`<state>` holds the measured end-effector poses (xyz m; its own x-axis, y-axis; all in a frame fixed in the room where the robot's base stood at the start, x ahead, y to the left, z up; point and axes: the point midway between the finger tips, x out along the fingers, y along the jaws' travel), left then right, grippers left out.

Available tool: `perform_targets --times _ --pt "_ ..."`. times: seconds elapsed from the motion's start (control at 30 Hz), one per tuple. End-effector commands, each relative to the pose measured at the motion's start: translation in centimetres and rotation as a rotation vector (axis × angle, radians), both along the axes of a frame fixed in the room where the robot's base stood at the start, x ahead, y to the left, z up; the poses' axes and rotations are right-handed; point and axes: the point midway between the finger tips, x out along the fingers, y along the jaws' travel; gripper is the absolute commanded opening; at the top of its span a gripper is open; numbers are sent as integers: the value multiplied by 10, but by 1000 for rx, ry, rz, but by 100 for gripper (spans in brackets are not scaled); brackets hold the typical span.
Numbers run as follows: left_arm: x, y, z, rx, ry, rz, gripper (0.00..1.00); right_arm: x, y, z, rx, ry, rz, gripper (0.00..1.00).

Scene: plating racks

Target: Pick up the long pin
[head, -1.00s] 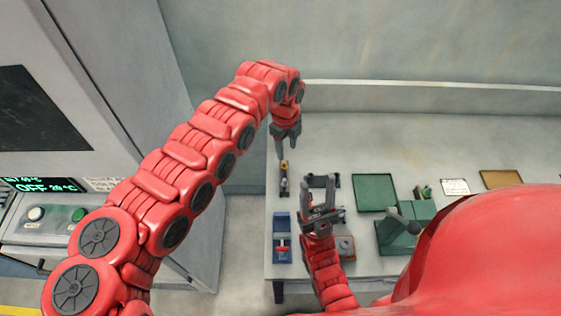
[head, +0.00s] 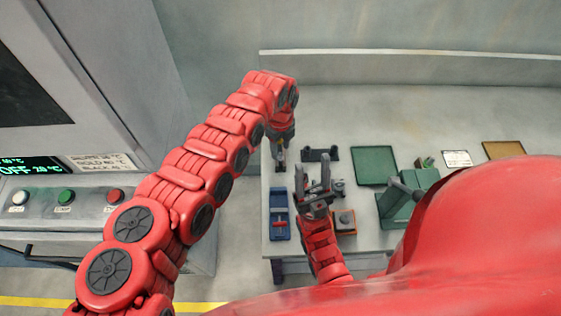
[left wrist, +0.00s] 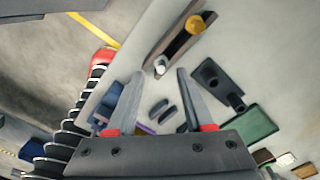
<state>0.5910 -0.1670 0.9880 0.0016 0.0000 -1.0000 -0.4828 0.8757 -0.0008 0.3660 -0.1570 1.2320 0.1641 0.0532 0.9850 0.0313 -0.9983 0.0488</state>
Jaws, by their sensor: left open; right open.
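In the left wrist view, a dark narrow holder (left wrist: 178,38) lies just beyond my fingertips, with a yellow round piece (left wrist: 196,24) and a small silver cylindrical end (left wrist: 160,66) on it. I cannot tell for certain which part is the long pin. My left gripper (left wrist: 159,76) is open and empty, its fingers apart on either side of the silver end's line. In the head view my left gripper (head: 280,158) is over the left side of the table and hides most of the holder. My right gripper (head: 315,180) is open over the table's front, with nothing visible between its fingers.
A dark bracket (head: 320,154) and a green tray (head: 374,166) are right of the left gripper. A blue fixture (head: 279,224) stands at the front left, an orange-grey block (head: 344,222) near the right gripper. The table's back (head: 400,115) is clear.

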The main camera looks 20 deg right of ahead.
Motion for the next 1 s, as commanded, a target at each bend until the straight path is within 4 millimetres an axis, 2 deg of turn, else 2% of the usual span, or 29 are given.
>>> perform_targets --times 0.03,0.17,0.47,0.7,0.77,1.0 --pt "1 -2 -15 0 0 0 52 0 0 -16 0 0 0 50" --pt "0 -2 -28 0 1 1 52 0 0 -22 0 0 0 50" --pt "1 -1 -29 0 0 1 52 0 0 -21 0 0 0 50" --pt "1 -1 -29 0 0 2 9 0 0 -21 0 0 0 50" --pt "1 -1 -29 0 0 2 0 0 0 -21 0 0 0 50" --pt "1 -1 -29 0 0 2 0 0 0 -21 0 0 0 50"
